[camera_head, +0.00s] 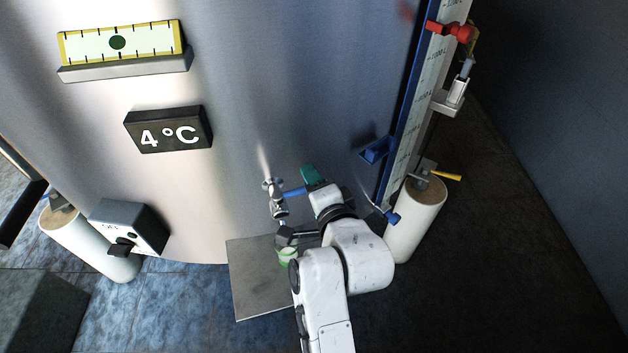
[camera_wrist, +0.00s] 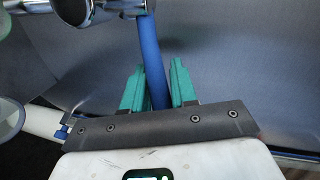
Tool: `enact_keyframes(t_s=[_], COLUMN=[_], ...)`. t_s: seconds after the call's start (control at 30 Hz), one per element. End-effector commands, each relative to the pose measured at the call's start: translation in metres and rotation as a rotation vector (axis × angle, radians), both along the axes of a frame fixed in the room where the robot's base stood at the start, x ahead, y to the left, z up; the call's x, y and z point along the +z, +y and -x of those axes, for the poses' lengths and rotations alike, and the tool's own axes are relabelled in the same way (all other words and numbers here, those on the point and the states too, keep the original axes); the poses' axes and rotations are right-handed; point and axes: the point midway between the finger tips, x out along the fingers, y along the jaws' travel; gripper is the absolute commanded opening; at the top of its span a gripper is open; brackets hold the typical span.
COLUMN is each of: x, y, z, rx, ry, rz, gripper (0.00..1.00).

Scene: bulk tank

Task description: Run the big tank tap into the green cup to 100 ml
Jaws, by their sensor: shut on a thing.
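The metal tap (camera_head: 277,203) sticks out low on the front of the big tank (camera_head: 300,90). Its blue lever (camera_head: 294,191) points right. My gripper (camera_head: 308,180) is at the lever's right end. In the wrist view, the teal fingers of my gripper (camera_wrist: 158,88) are shut on the blue lever (camera_wrist: 150,50), with the chrome tap body (camera_wrist: 75,10) at the upper left. The green cup (camera_head: 286,256) is below the tap, on a grey plate (camera_head: 258,290), partly hidden by my arm. I cannot make out its fill level or any stream.
A white post (camera_head: 415,220) with a yellow lever stands right of my arm. A grey switch box (camera_head: 128,227) and a 4 °C sign (camera_head: 168,130) are at left.

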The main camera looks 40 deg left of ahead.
Motion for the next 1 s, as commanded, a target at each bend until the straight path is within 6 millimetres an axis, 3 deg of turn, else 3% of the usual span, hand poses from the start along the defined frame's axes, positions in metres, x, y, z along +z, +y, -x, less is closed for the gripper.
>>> enact_keyframes(t_s=[0.63, 0.67, 0.87, 1.0], x=[-0.0012, -0.0012, -0.0006, -0.0003], y=[0.0065, 0.0065, 0.0067, 0.0068], z=[-0.0027, -0.0027, -0.0025, -0.0023], rx=[0.105, 0.105, 0.106, 0.106], ry=[-0.001, -0.001, -0.002, -0.002], rz=[0.001, 0.001, -0.001, -0.001], gripper=[0.00, 0.30, 0.48, 0.48])
